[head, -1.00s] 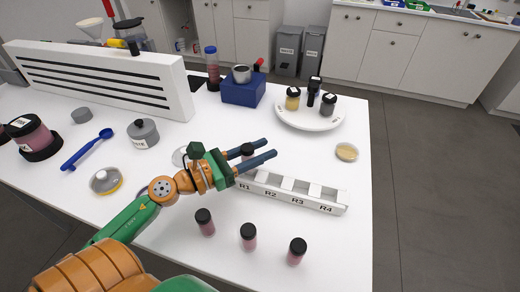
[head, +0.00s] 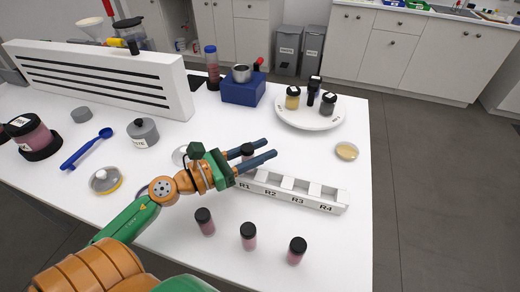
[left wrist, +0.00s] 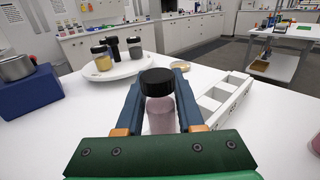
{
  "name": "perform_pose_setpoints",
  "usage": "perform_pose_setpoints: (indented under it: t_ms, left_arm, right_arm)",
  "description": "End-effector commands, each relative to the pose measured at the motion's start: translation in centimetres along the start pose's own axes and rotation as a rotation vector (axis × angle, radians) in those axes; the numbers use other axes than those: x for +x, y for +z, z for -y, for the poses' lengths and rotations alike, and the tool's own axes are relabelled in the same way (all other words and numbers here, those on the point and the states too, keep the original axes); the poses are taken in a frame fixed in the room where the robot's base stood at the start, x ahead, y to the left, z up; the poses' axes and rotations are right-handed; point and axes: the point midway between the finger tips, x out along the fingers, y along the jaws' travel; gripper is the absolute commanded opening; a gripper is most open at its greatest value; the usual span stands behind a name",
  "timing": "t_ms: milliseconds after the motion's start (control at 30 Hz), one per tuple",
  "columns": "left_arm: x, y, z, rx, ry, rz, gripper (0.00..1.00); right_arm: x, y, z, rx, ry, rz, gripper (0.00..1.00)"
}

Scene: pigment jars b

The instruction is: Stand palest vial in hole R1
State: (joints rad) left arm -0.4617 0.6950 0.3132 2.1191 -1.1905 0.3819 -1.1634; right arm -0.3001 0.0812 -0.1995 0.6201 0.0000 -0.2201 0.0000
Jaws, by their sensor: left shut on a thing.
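My left gripper (head: 269,148) is shut on a black-capped vial (head: 247,149) of pale dusty pink. The left wrist view shows this vial (left wrist: 160,114) upright between the fingers. The white rack (head: 318,205) bears the labels R1 to R4, with R1 (head: 245,186) at its left end. The held vial is by the R1 end; its base is hidden, and I cannot tell its height over the rack. Three other black-capped pink vials stand in front of the rack: left (head: 205,223), middle (head: 248,237) and right (head: 297,251). My right gripper is not in view.
A white plate (head: 310,122) with several small jars stands behind the rack. A blue block (head: 243,91) bears a metal cup. A shallow yellowish dish (head: 347,151) lies near the right table edge. A white slotted panel (head: 100,82) stands at the back left.

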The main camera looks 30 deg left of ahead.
Motion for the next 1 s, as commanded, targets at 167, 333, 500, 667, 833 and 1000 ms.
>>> perform_pose_setpoints:
  t_ms: [167, 333, 500, 667, 833, 1000]
  left_arm:
    - [0.0, -0.6, 0.0, 0.000, 0.000, 0.000, 0.00]
    - [0.0, -1.0, 0.0, 0.000, 0.000, 0.000, 0.00]
    - [0.0, -1.5, 0.0, 0.000, 0.000, 0.000, 0.00]
    - [0.0, -1.9, 0.0, 0.000, 0.000, 0.000, 0.00]
    - [0.0, -2.3, 0.0, 0.000, 0.000, 0.000, 0.00]
    - [0.0, -2.7, 0.0, 0.000, 0.000, 0.000, 0.00]
  right_arm:
    - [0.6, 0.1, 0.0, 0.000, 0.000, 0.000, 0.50]
    - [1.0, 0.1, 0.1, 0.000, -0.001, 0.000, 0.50]
    - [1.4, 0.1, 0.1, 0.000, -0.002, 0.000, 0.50]
    - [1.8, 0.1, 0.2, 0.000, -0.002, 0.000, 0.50]
    - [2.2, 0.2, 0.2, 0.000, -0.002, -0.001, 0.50]
    - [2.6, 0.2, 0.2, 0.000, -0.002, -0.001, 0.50]
